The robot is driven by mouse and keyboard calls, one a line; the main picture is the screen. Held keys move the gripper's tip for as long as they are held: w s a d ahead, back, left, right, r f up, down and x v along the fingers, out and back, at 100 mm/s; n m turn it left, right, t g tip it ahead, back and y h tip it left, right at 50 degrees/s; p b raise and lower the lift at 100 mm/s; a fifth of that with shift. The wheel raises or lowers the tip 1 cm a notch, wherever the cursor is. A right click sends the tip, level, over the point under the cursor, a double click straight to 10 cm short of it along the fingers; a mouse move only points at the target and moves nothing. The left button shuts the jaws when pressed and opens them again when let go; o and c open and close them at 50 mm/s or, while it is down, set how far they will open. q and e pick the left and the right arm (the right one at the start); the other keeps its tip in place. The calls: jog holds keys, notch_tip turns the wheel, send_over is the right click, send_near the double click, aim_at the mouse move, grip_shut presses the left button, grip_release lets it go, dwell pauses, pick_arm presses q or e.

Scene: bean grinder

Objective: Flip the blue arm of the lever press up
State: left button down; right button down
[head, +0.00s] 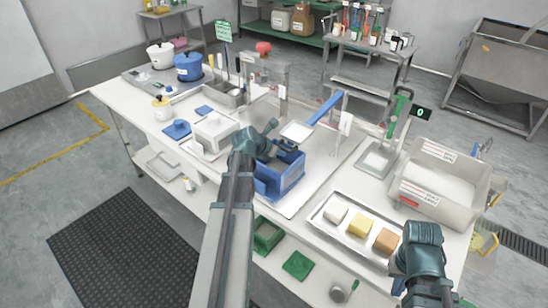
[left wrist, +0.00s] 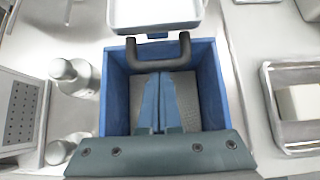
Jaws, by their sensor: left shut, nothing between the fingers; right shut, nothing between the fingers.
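The blue arm (head: 325,108) of the lever press slants up to the right behind a pale square plate (head: 297,131). In front of that plate stands an open blue box (head: 280,182). The left wrist view shows the blue box (left wrist: 116,100) from above, with a dark U-shaped handle (left wrist: 158,62) across its far side. My left gripper (head: 268,142) is over the box; its closed blue fingers (left wrist: 158,76) reach toward the handle, with nothing between them. Whether they touch it I cannot tell. My right gripper (head: 422,235) is shut and empty at the front right, near the food tray.
A metal tray (head: 322,214) with several blocks lies at the right front. A large pale bin (head: 440,185) stands behind it. A green-framed press (head: 395,120) stands beyond. A white box (head: 214,130) and a blue pot (head: 188,67) are to the left. Bottles (left wrist: 72,72) stand beside the blue box.

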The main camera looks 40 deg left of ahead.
pick_arm(q)
jog(key=shift+w+f, duration=0.25)
jog(key=shift+r, duration=0.1)
jog(key=shift+r+p, duration=0.6)
jog(key=shift+p, duration=0.05)
notch_tip(320, 180, up, 19)
jog(key=w+p, duration=0.2)
jog(key=p, duration=1.7)
jog(key=w+d+r+p, duration=0.1)
jog(key=w+r+p, duration=0.9)
jog(key=r+p, duration=0.5)
jog(key=shift+w+r+p, duration=0.2)
jog(key=shift+r+p, duration=0.15)
